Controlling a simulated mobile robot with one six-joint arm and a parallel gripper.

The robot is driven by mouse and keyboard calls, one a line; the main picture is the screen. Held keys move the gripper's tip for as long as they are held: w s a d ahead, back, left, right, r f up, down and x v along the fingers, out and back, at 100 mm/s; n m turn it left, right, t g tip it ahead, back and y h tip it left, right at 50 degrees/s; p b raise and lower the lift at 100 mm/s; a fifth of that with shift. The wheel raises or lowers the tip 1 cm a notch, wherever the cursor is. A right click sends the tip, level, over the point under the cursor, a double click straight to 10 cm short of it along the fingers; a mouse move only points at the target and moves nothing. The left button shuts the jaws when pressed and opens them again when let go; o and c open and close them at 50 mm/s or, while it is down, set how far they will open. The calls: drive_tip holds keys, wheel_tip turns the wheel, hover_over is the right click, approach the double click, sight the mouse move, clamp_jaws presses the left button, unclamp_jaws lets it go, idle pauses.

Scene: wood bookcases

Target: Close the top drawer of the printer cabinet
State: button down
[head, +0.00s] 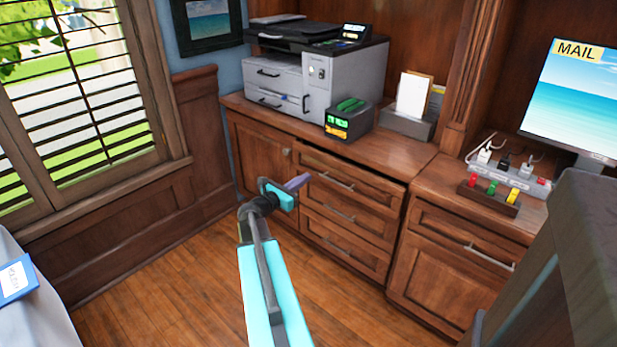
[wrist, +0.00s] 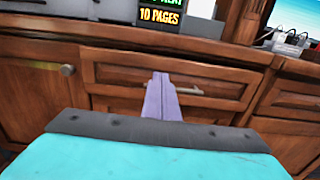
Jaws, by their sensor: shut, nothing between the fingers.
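The printer cabinet's top drawer (head: 368,193) has a wood front with a metal bar handle (head: 332,181). A dark gap runs along its upper edge, and the front looks slightly out from the cabinet. My gripper (head: 304,180), with purple fingers, is shut and empty in front of the drawer's left part. In the wrist view the shut fingers (wrist: 160,82) point at the drawer front (wrist: 118,74) and overlap the left end of its handle (wrist: 188,91). I cannot tell whether they touch it.
A printer (head: 325,75) and a small label machine (head: 348,118) stand on the cabinet top. Two lower drawers sit below, and a cabinet door with a round knob (head: 287,152) is at left. A desk cabinet (head: 450,258) is at right. The wood floor (head: 190,275) in front is clear.

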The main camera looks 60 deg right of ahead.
sight(332, 160)
drive_tip(key=x, duration=1.3)
drive_tip(key=shift+b, duration=0.3)
drive_tip(key=shift+w, duration=0.1)
